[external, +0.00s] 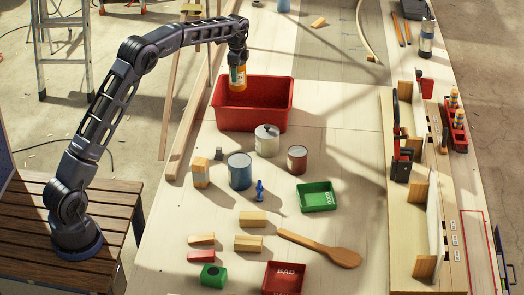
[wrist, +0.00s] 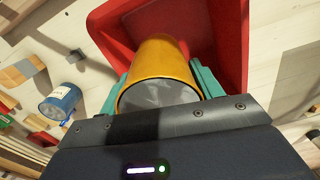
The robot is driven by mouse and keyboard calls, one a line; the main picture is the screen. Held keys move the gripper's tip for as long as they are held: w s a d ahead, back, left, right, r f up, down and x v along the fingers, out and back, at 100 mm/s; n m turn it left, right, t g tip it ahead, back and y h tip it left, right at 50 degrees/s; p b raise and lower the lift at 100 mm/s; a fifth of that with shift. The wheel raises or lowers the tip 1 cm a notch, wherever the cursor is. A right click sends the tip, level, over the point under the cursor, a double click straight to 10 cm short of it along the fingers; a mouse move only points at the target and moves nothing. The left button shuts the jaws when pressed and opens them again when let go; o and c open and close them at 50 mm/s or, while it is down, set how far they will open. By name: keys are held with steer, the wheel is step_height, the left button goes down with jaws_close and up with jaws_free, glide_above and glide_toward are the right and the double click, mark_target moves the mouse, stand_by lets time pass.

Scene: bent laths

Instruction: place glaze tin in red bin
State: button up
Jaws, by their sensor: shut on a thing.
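My gripper (external: 238,67) is shut on an orange-yellow tin with a pale band, the glaze tin (external: 238,80). In the wrist view the tin (wrist: 163,62) sits between my two green fingers (wrist: 160,90), its grey end towards the camera. The red bin (external: 250,119) stands on the table below the tin, and its red wall also shows in the wrist view (wrist: 232,45). The tin is over the bin's opening, its lower end near rim height. I cannot tell whether it touches the bin.
A white tin (external: 267,140), a blue tin (external: 240,171) and a dark red tin (external: 297,159) stand in front of the bin. A green tray (external: 317,197), a wooden spoon (external: 325,248) and several blocks lie nearer. A rack (external: 405,150) stands at right.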

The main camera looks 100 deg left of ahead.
step_height(320, 180, down, 15)
steer(key=shift+f, duration=0.2)
stand_by(0.4)
steer(key=shift+f, duration=0.1)
steer(key=o, duration=1.3)
steer(key=shift+f, duration=0.1)
steer(key=shift+c, duration=0.2)
step_height(320, 180, up, 12)
steer(key=shift+r, duration=0.15)
steer(key=shift+d, duration=0.1)
